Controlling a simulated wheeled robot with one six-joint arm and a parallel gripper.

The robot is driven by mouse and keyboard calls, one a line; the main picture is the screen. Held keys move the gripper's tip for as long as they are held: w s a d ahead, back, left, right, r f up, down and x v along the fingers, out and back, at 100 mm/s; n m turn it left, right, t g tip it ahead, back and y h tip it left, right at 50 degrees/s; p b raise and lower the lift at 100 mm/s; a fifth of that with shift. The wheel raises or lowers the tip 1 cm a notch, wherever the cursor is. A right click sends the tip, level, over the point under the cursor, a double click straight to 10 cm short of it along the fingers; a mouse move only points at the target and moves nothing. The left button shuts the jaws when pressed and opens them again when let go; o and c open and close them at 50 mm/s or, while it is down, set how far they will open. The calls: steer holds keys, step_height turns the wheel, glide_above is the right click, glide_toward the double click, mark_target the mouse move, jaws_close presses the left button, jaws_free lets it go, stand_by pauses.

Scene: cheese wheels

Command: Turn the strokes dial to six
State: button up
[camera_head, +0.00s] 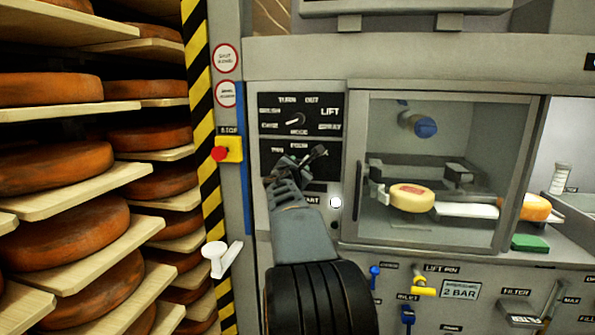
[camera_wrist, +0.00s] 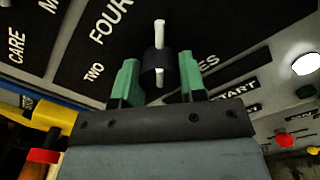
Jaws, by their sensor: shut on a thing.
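The strokes dial (camera_wrist: 160,62) is a black round knob with a white bar across it, on a black panel. In the wrist view the bar stands upright, its upper end to the right of the word FOUR and well away from TWO. No SIX label can be read. My gripper (camera_wrist: 160,80) has its green fingers on either side of the knob and is shut on it. In the head view my gripper (camera_head: 303,163) covers most of the dial, so its pointer is hard to read there.
Above is the mode dial (camera_head: 297,120). A white start button (camera_head: 336,202) sits to the lower right, a red stop button (camera_head: 220,153) to the left. A glass-fronted chamber (camera_head: 361,120) holds a cheese (camera_head: 411,198). Cheese shelves (camera_head: 95,193) stand at the left.

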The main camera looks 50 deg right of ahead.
stand_by(0.3)
steer(key=o, duration=0.9)
steer(key=b+v, duration=0.1)
steer(key=v, duration=1.2)
steer(key=shift+a, duration=0.4)
steer(key=shift+s, duration=0.1)
